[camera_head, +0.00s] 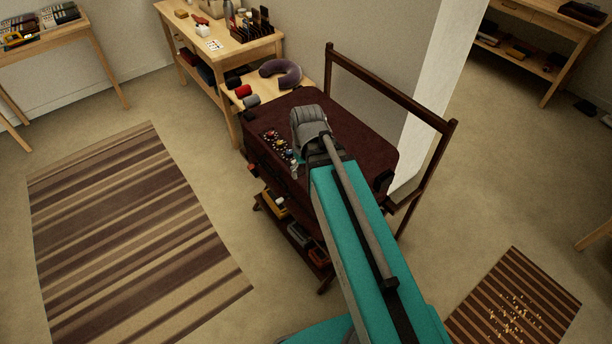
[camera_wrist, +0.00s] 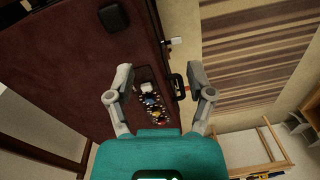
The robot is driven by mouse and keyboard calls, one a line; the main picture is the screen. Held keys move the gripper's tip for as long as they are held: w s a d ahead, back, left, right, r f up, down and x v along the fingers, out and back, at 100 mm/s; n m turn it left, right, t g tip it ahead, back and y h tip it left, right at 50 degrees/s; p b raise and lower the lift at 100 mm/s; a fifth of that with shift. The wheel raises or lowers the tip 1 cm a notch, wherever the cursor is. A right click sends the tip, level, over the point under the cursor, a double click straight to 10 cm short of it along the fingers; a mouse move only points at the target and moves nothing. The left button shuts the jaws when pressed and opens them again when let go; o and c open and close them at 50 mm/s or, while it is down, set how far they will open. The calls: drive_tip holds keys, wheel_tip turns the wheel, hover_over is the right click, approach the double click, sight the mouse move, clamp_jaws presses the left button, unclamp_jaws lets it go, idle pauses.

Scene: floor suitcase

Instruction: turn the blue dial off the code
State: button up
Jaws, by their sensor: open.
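The dark red suitcase (camera_head: 350,135) lies flat on a rack. Its dial panel (camera_head: 275,142) sits near the front left edge, with several small coloured dials in a row. In the wrist view the blue dial (camera_wrist: 150,101) is near the panel's middle, with yellow and red dials beside it. The dials' pointers and code marks are too small to read. My gripper (camera_wrist: 160,70) is open and empty, its fingers spread on either side of the panel in the picture, apparently above it. In the head view my arm and wrist hide part of the suitcase top.
A black handle (camera_wrist: 178,86) stands at the suitcase's edge by the panel. A dark rail (camera_head: 390,80) rises behind the suitcase. A side table with a neck pillow (camera_head: 281,73) and small rolls adjoins it. A striped rug (camera_head: 130,235) lies on clear floor at left.

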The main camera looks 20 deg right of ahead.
drive_tip(key=shift+s+a+m, duration=0.1)
drive_tip(key=shift+s+m, duration=0.8)
drive_tip(key=shift+s, duration=0.25)
idle(0.8)
